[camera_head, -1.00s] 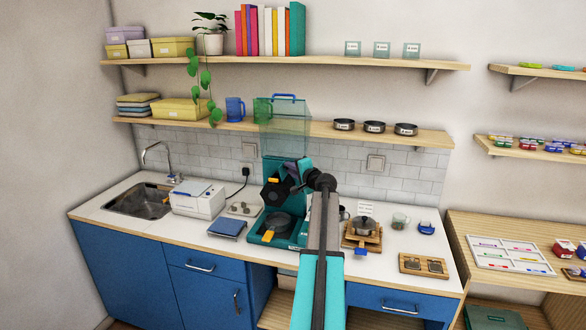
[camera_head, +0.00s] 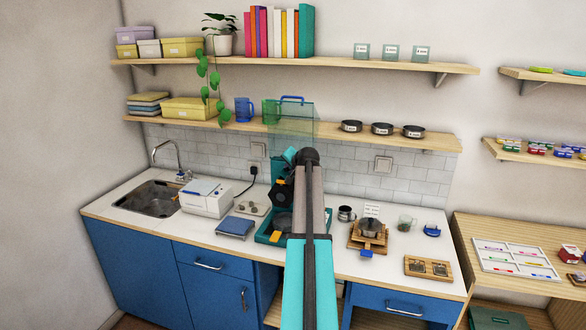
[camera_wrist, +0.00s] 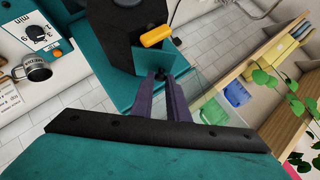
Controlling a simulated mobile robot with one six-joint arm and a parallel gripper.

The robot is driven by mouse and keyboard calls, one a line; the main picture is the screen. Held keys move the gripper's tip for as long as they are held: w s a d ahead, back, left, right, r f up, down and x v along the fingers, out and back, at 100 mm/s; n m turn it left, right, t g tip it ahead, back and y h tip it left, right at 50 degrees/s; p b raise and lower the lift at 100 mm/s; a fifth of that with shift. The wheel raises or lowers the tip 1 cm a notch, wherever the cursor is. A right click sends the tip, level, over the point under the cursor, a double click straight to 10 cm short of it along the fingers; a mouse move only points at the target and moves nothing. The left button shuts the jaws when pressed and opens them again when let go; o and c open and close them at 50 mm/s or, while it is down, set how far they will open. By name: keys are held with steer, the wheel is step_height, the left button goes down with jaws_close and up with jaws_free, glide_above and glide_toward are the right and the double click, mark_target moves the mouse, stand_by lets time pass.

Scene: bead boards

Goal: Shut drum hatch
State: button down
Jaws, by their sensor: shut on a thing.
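The teal roaster-like machine (camera_head: 278,169) stands on the counter with a dark drum (camera_head: 284,193) on its front. In the wrist view the dark drum (camera_wrist: 125,28) fills the top middle, with a yellow tab (camera_wrist: 158,36). A teal plate (camera_wrist: 152,62), which looks like the hatch, lies just below the tab, with a small dark knob (camera_wrist: 158,73) near its lower edge. My gripper (camera_wrist: 160,80) has purple fingers closed on that knob. In the head view my arm hides the fingers and the hatch. Whether the hatch sits flush on the drum, I cannot tell.
A clear green bin (camera_head: 290,120) stands on the shelf above the machine, close to my wrist. A blue jug (camera_head: 243,109) stands left of it. A wooden stand with a pot (camera_head: 371,230) is on the right; a white box (camera_head: 207,197) is on the left.

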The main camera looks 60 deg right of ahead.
mark_target(282, 170)
steer(key=g, duration=0.1)
steer(key=w+n+g, duration=0.1)
steer(key=w+g+b, duration=0.1)
steer(key=shift+w+a+f+n, duration=0.1)
steer(key=shift+a+f+n, duration=0.2)
steer(key=shift+f+n, duration=0.1)
steer(key=shift+w+a+f+n+g+h+b, duration=0.15)
steer(key=shift+w+f+n+g+h+b, duration=0.4)
steer(key=shift+g+b, duration=0.4)
steer(key=shift+w+a+f+n+g+b, duration=0.1)
steer(key=shift+n+g+b, duration=0.2)
steer(key=shift+g, duration=0.15)
steer(key=shift+w+a+f+n+g+b, duration=0.15)
steer(key=shift+g+b, duration=0.1)
steer(key=shift+g, duration=0.15)
steer(key=shift+d, duration=0.1)
steer(key=c, duration=1.7)
jaws_free()
steer(key=shift+c, duration=0.2)
steer(key=shift+r, duration=0.1)
steer(key=shift+r, duration=0.1)
steer(key=b+v, duration=0.4)
steer(key=v, duration=0.9)
steer(key=shift+a+b, duration=0.35)
steer(key=shift+a, duration=0.1)
steer(key=shift+s+r, duration=0.1)
